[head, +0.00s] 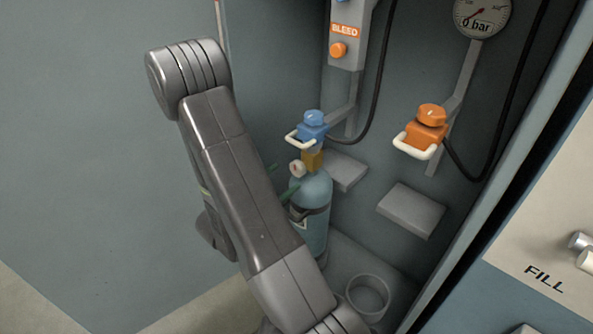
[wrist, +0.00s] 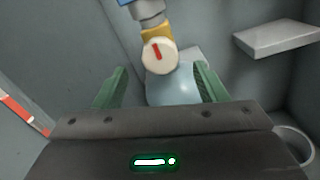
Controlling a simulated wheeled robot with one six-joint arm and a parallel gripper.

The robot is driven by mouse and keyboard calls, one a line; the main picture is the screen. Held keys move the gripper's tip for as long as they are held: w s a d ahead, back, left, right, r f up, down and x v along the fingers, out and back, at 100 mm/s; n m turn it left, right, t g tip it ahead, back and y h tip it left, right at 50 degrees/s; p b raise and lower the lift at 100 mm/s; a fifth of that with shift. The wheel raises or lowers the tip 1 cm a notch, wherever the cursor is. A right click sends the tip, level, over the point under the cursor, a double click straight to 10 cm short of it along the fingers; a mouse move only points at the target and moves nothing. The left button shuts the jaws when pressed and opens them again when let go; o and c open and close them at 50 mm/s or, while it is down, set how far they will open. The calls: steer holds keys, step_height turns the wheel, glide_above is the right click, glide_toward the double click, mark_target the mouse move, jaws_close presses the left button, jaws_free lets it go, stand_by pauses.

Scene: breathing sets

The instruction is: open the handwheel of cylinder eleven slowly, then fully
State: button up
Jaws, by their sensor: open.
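A teal cylinder (head: 312,232) stands upright in the cabinet, with a brass valve (head: 313,160) on top. The white handwheel (head: 297,169) with a red mark faces my arm from the side of the valve. It also shows in the wrist view (wrist: 158,56), its red bar nearly upright. My gripper (wrist: 161,68) is open, with one green finger on each side of the cylinder's shoulder in that view and the handwheel showing between and just above the tips. Contact cannot be told. I cannot read a number on the cylinder. My arm hides part of it in the head view.
A blue connector (head: 312,127) with a white handle sits on the valve. An orange connector (head: 426,128) hangs at right above a grey shelf block (head: 411,210). An empty ring holder (head: 367,296) is at lower right. The gauge (head: 482,16) reads 0 bar.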

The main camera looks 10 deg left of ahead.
mark_target(295, 170)
steer(key=shift+b+x, duration=0.4)
steer(key=shift+x, duration=2.75)
steer(key=c, duration=1)
